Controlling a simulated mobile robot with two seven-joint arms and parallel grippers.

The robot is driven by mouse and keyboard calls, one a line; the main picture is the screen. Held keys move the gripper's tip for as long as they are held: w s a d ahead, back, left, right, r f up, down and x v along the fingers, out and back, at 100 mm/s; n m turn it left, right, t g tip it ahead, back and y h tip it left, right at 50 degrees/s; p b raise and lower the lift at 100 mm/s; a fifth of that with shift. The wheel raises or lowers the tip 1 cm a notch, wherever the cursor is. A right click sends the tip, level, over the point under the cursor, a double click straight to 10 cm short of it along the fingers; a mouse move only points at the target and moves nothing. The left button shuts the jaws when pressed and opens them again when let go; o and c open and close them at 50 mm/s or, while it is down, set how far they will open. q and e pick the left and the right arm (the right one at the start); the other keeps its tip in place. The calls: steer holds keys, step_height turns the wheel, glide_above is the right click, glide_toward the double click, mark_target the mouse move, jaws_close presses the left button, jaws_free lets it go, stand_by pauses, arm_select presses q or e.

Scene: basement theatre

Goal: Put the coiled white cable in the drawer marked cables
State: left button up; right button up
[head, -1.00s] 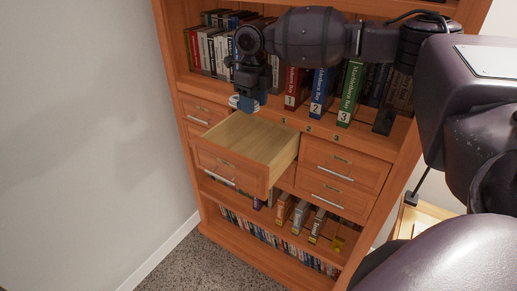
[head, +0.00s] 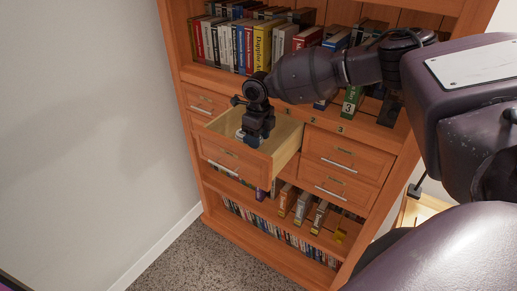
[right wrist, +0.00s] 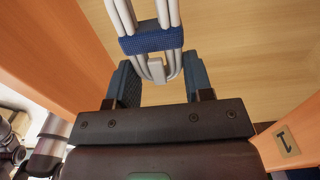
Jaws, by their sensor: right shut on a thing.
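The coiled white cable (right wrist: 173,12) is bound with a dark blue strap. My right gripper (right wrist: 158,66) is shut on it, with one finger on each side. In the head view my right gripper (head: 254,142) points down inside the open drawer (head: 287,138), and a small bit of white cable (head: 240,134) shows beside it. The drawer has a pale wooden inside and a front with a handle and a small label, too small to read. The wrist view shows the bare drawer floor (right wrist: 255,60) behind the cable; I cannot tell whether the cable touches it. My left gripper is not in view.
The wooden bookcase (head: 190,55) holds books above and below. Closed drawers (head: 345,155) are to the right of the open one. Numbered binders (head: 352,100) stand on the shelf close to my right arm. A bare wall (head: 80,120) is on the left.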

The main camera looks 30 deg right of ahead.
steer(key=shift+f, duration=2.3)
steer(key=shift+f, duration=0.1)
steer(key=o, duration=0.9)
steer(key=shift+o, duration=0.2)
step_height(320, 180, up, 12)
steer(key=shift+r, duration=0.15)
